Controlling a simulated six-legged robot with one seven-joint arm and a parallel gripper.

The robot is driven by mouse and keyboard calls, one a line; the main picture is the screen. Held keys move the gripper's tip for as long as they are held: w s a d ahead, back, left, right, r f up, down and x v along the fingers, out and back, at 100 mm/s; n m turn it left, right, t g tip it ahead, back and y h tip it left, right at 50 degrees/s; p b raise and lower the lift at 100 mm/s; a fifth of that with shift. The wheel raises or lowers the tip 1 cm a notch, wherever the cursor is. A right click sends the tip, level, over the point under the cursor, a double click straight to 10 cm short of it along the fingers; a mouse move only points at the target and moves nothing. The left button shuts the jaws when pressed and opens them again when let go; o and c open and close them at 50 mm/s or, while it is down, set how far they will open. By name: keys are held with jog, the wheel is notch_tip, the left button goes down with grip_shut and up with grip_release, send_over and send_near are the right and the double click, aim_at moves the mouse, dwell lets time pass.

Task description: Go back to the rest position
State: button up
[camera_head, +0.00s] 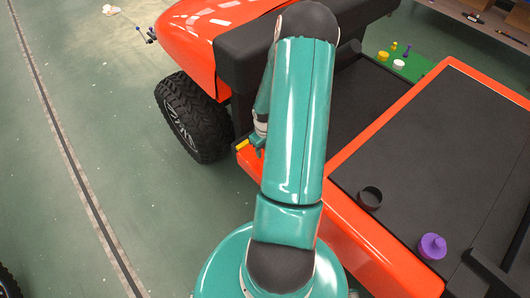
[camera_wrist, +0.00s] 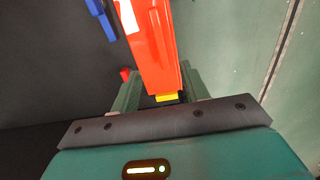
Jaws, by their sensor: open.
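My gripper (camera_wrist: 160,82) shows in the wrist view with its two green fingers apart. It is above the narrow orange edge of the cart (camera_wrist: 152,45), which runs between the fingers in the picture. A small yellow piece (camera_wrist: 167,97) shows between the fingers near the palm; I cannot tell whether it touches them. In the head view my arm hides most of the gripper beside the cart's orange body (camera_head: 345,222). The yellow piece (camera_head: 242,144) shows there at the cart's edge.
A black wheel (camera_head: 190,117) stands at left. Yellow and white parts lie on a green mat (camera_head: 418,66). A blue part (camera_wrist: 101,17) shows in the wrist view. The left floor is mostly clear.

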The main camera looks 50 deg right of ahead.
dwell(0.4)
jog(key=w+a+r+t+h, duration=0.1)
jog(key=w+a+r, duration=0.3)
jog(key=r, duration=0.5)
jog(key=w+a+r+n+h, duration=0.1)
jog(key=a+r, duration=0.5)
jog(key=r, duration=0.3)
jog(key=w+a+r+t+h, duration=0.1)
jog(key=w+a+r, duration=0.3)
jog(key=r, duration=0.5)
jog(key=s+a+r+t+y, duration=0.1)
jog(key=s+a+r, duration=0.3)
jog(key=a, duration=0.3)
jog(key=s+a+r+n+t+y, duration=0.1)
jog(key=s+a+r, duration=0.2)
jog(key=a+r, duration=0.3)
jog(key=s+a+r+t+y, duration=0.1)
jog(key=s+a+r, duration=0.3)
jog(key=a, duration=0.5)
jog(key=shift+s+r+n+t, duration=0.3)
jog(key=shift+s+r, duration=0.05)
jog(key=shift+r, duration=0.15)
jog(key=shift+c, duration=1)
jog(key=shift+d, duration=0.2)
